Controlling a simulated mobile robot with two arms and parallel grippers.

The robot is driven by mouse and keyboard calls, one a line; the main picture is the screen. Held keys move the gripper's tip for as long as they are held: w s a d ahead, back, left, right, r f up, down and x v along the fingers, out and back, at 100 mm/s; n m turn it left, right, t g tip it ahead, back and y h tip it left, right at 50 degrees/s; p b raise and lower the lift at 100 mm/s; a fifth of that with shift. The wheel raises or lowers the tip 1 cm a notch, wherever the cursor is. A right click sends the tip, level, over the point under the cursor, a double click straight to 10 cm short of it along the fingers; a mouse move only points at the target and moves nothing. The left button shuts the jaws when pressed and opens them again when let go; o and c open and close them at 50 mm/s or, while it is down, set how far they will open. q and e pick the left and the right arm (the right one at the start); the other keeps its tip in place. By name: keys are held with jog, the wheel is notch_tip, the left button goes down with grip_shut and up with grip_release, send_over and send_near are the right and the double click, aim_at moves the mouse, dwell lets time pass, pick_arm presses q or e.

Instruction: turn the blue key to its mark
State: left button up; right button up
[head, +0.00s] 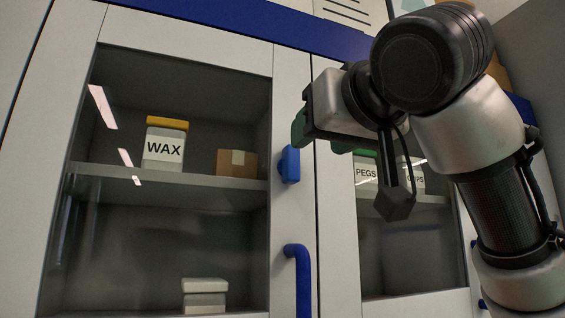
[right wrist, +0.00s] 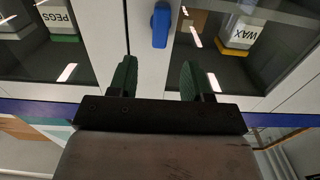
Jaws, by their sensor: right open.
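The blue key (head: 289,165) sits on the white frame of the left cabinet door, above the blue handle. It stands roughly upright in the head view, and I cannot make out its mark. The key also shows in the right wrist view (right wrist: 161,25), beyond the fingertips and between their lines. My right gripper (head: 299,126) is up and to the right of the key in the head view, apart from it. In the right wrist view its two green fingers (right wrist: 158,75) are spread with nothing between them. My left gripper is not in view.
A blue door handle (head: 299,275) sticks out below the key. Behind the glass stand a WAX jar (head: 163,148), a brown box (head: 237,163) and white boxes (head: 204,300). A PEGS jar (head: 365,173) is behind the right door, partly hidden by my right arm.

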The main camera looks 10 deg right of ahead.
aim_at(295, 154)
jog(key=w+p, duration=0.1)
jog(key=w, duration=0.1)
jog(key=w+a+p, duration=0.1)
jog(key=w+p, duration=0.1)
jog(key=w, duration=0.1)
jog(key=w+p, duration=0.1)
jog(key=w, duration=0.2)
jog(key=shift+w+a+r, duration=0.15)
jog(key=shift+w+a, duration=0.1)
jog(key=shift+a, duration=0.05)
jog(key=shift+s, duration=0.1)
jog(key=shift+c, duration=1.7)
grip_shut()
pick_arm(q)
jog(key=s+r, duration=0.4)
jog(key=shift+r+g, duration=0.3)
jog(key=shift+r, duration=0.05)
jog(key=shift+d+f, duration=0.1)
